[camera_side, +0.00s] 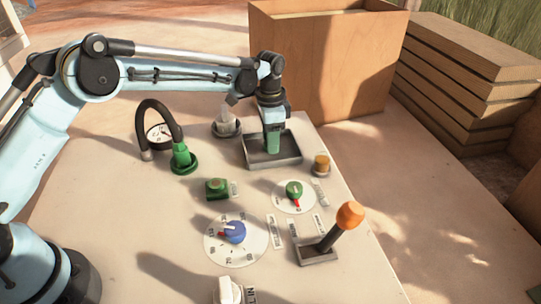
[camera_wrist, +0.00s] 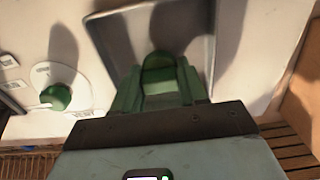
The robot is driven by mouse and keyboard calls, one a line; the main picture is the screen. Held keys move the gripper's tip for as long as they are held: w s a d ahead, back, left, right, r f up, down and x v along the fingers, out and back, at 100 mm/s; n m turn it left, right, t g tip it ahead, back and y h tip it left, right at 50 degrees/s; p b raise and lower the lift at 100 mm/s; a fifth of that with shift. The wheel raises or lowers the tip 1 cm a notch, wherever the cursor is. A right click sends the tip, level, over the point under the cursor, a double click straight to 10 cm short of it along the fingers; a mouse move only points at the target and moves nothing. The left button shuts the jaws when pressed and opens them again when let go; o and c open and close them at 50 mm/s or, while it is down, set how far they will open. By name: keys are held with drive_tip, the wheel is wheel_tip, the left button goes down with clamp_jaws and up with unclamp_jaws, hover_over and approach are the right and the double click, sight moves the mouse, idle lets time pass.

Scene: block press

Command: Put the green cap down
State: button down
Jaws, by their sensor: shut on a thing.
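My gripper (camera_side: 272,122) points down over a grey metal tray (camera_side: 290,155) at the back of the table in the side view. It is shut on the green cap (camera_side: 273,143), which shows below the fingers, inside the tray's outline. In the wrist view the cap (camera_wrist: 160,72) sits between my green fingers, with the tray (camera_wrist: 113,38) behind it. I cannot tell whether the cap touches the tray floor. My fingers hide part of the cap.
A green hose plug (camera_side: 182,157) stands left of the tray, by a gauge (camera_side: 159,134). A white part in a dark cup (camera_side: 226,124) is close left; an orange knob (camera_side: 321,163) is right. Dials and an orange-topped lever (camera_side: 349,214) are in front. A wooden box (camera_side: 330,65) stands behind.

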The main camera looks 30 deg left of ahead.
drive_tip(key=shift+f, duration=0.25)
drive_tip(key=shift+f, duration=0.25)
drive_tip(key=c, duration=0.6)
unclamp_jaws()
drive_tip(key=shift+c, duration=0.2)
drive_tip(key=shift+r, duration=0.1)
